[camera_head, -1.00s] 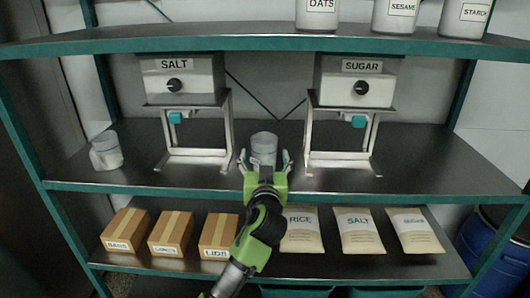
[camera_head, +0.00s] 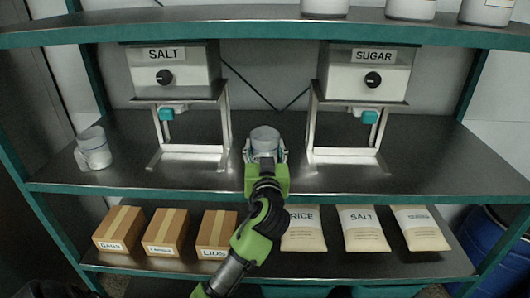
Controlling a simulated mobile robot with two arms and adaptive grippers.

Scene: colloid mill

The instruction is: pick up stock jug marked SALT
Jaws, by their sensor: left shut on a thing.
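A translucent jug (camera_head: 265,137) stands on the middle shelf between the two dispensers. My left gripper (camera_head: 265,154) is shut around it from the front, with a finger on each side. The gripper hides the lower front of this jug, so no marking can be read on it. A second translucent jug (camera_head: 94,149) with pale contents stands at the left end of the same shelf, apart from the gripper. My right gripper is not in view.
A SALT dispenser (camera_head: 172,75) and a SUGAR dispenser (camera_head: 368,79) stand on metal frames on either side. The upper shelf (camera_head: 250,32) runs above. Boxes (camera_head: 168,231) and bags (camera_head: 303,229) fill the lower shelf. The middle shelf's right end (camera_head: 440,165) is clear.

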